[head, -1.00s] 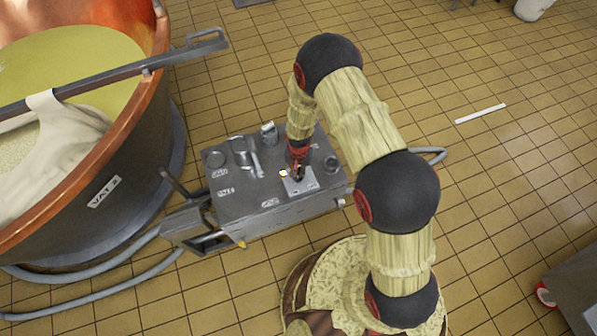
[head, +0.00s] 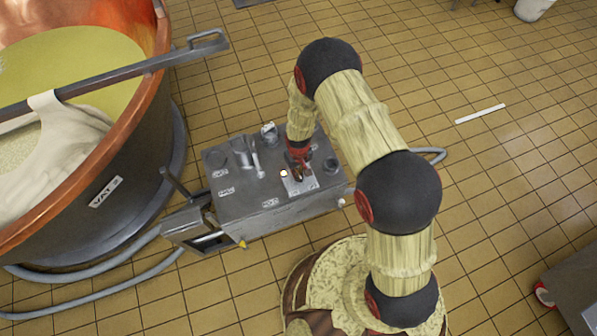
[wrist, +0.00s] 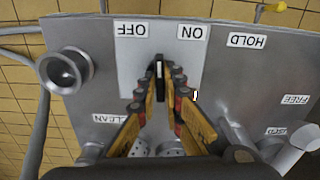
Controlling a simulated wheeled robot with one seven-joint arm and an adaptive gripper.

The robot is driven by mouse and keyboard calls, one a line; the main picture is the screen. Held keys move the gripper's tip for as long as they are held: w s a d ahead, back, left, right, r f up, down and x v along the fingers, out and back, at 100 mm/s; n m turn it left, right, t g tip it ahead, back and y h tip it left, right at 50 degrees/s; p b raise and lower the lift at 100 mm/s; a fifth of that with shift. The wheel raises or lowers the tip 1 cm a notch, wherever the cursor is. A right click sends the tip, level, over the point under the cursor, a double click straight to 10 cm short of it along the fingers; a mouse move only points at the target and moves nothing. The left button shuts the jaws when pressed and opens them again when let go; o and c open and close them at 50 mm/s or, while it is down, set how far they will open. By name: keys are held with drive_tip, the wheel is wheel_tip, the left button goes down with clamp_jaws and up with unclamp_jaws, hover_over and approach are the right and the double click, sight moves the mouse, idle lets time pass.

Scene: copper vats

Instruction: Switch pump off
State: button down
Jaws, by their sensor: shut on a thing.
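The pump's grey box (head: 240,200) stands on the floor beside the vat. On its top is a light switch plate (head: 304,186), seen in the wrist view (wrist: 132,80) with an OFF label (wrist: 132,29) and an ON label (wrist: 192,32), both upside down there. A dark switch lever (wrist: 159,64) stands between the labels' columns; which way it leans I cannot tell. My gripper (head: 298,177) is over the plate, its fingertips closed around the lever in the wrist view (wrist: 158,78). A small lit lamp (head: 284,173) glows beside the plate.
A copper vat (head: 150,110) with a bar across it stands at the left. A lever handle (head: 178,186) rises by the box's left end. The box top also carries a round port (wrist: 62,70) and HOLD (wrist: 247,40) and FREE labels (wrist: 295,99). Hoses run along the floor.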

drive_tip(key=n, duration=0.4)
drive_tip(key=shift+n, duration=0.4)
idle(0.4)
drive_tip(key=c, duration=1.9)
unclamp_jaws()
wheel_tip(320, 180, up, 12)
